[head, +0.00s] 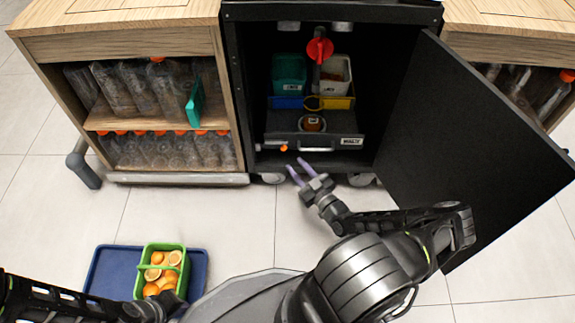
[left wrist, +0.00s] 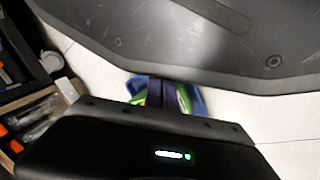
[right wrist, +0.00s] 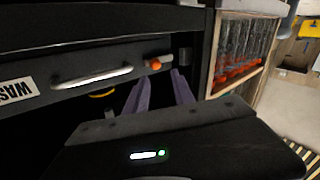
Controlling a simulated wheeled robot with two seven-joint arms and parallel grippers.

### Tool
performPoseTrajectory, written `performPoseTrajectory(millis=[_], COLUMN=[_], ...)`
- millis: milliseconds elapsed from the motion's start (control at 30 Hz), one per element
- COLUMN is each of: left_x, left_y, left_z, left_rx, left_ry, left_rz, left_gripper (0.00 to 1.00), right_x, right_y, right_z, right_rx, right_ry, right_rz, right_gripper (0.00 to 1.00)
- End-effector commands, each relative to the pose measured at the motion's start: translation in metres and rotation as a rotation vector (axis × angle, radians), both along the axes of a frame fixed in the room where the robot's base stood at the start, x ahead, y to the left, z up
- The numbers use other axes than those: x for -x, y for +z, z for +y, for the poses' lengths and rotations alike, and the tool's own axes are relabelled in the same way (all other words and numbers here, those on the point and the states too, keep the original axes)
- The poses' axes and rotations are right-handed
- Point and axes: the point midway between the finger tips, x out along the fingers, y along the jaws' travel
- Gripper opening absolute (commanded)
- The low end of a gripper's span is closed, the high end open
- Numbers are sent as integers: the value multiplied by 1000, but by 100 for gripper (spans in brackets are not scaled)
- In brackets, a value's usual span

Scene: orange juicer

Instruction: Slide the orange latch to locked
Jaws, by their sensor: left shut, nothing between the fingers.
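The orange latch (head: 284,148) is a small orange knob at the left end of the black waste drawer front (head: 345,147), low in the open cabinet. It also shows in the right wrist view (right wrist: 153,65), just beyond my fingertips. My right gripper (head: 297,168) is open and empty, with its purple fingers apart and pointing at the drawer. In the right wrist view the right gripper (right wrist: 160,88) has a gap between its fingers and the latch. My left gripper (left wrist: 155,88) is shut and empty, low over the green basket.
A silver drawer handle (head: 316,150) is beside the latch. The open black cabinet door (head: 455,130) stands to the right of my right arm. A green basket of oranges (head: 148,247) sits on a blue tray (head: 105,270) at lower left. Shelves of bottles (head: 160,146) flank the cabinet.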

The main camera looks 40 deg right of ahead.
Motion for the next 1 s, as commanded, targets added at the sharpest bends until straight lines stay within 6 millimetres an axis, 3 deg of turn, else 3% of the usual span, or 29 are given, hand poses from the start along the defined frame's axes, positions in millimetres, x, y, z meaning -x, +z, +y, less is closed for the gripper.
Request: performPoseTrajectory(millis=[100,467,1000], left_x=[-1,-1,-4], left_y=[-4,-4,-24], left_z=[0,0,1], left_rx=[0,0,4], left_ry=[1,0,3], left_rz=[-2,-1,-3], left_gripper=[0,0,0], right_x=[5,2,-67], right_y=[-3,-3,-4], right_z=[-9,-8,-11], right_rx=[26,24,23], right_ry=[-17,-13,-13], right_rz=[-12,-10,-10], right_gripper=[30,30,30])
